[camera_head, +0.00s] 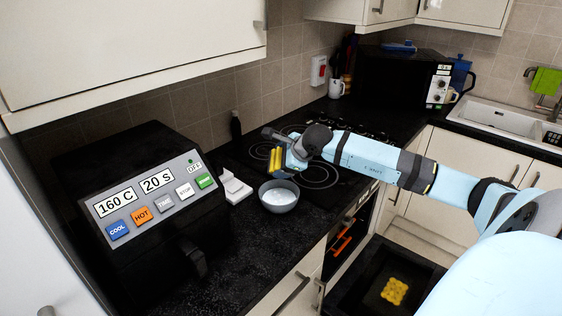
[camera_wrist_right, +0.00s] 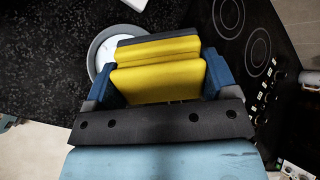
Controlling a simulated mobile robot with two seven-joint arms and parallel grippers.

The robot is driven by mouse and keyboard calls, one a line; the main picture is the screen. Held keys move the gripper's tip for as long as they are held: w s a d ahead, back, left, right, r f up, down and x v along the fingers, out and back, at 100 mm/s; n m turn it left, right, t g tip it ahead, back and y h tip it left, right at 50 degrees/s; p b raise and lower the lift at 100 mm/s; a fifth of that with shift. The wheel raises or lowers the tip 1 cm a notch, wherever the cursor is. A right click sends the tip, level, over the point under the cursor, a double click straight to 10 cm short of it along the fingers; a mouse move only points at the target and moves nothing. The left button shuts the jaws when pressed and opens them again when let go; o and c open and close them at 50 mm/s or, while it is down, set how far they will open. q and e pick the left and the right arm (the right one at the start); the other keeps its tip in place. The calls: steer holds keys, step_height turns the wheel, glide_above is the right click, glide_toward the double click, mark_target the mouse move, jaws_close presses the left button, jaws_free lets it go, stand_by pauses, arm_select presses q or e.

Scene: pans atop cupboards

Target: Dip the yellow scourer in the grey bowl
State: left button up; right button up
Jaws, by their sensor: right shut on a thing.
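The grey bowl (camera_head: 279,196) stands on the dark worktop beside the hob, with something whitish inside. The scourer looks apart from the bowl in the head view. My left gripper is not in view.
A black fryer-like machine (camera_head: 130,215) with coloured buttons stands left of the bowl. A small white holder (camera_head: 234,187) sits between them. The hob (camera_head: 320,172) lies to the right. A black microwave (camera_head: 400,77) stands farther back. An open oven door (camera_head: 375,270) holds yellow food (camera_head: 394,291).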

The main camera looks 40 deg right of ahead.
steer(key=shift+f+b, duration=0.15)
steer(key=shift+b, duration=0.35)
step_height(320, 180, down, 4)
steer(key=b, duration=0.3)
step_height(320, 180, down, 3)
steer(key=b, duration=0.3)
steer(key=shift+b, duration=0.3)
steer(key=shift+f+b, duration=0.95)
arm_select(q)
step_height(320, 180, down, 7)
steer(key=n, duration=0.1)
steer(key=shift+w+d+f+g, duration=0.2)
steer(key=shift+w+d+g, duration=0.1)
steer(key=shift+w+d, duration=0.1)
arm_select(e)
steer(key=shift+f, duration=0.1)
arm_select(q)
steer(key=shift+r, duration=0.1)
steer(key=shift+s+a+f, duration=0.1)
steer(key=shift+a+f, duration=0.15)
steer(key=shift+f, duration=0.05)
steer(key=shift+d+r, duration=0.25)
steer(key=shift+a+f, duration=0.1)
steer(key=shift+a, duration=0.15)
